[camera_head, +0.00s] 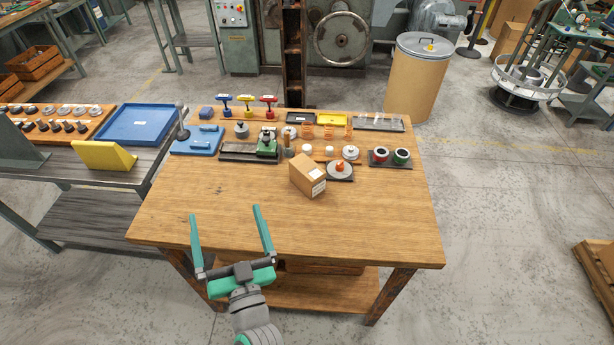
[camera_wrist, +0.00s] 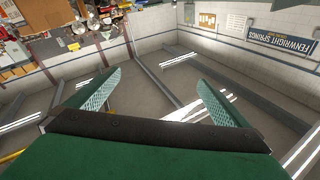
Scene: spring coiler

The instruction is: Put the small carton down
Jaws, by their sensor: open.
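The small brown carton (camera_head: 307,175) sits on the wooden table (camera_head: 290,225), right of the table's middle and in front of the row of tools. A white label shows on its front right face. My gripper (camera_head: 229,212) is open and empty, with its two teal fingers spread wide. It is over the front left part of the table, to the left of the carton and nearer me, apart from it.
A side bench (camera_head: 85,170) adjoins the left.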

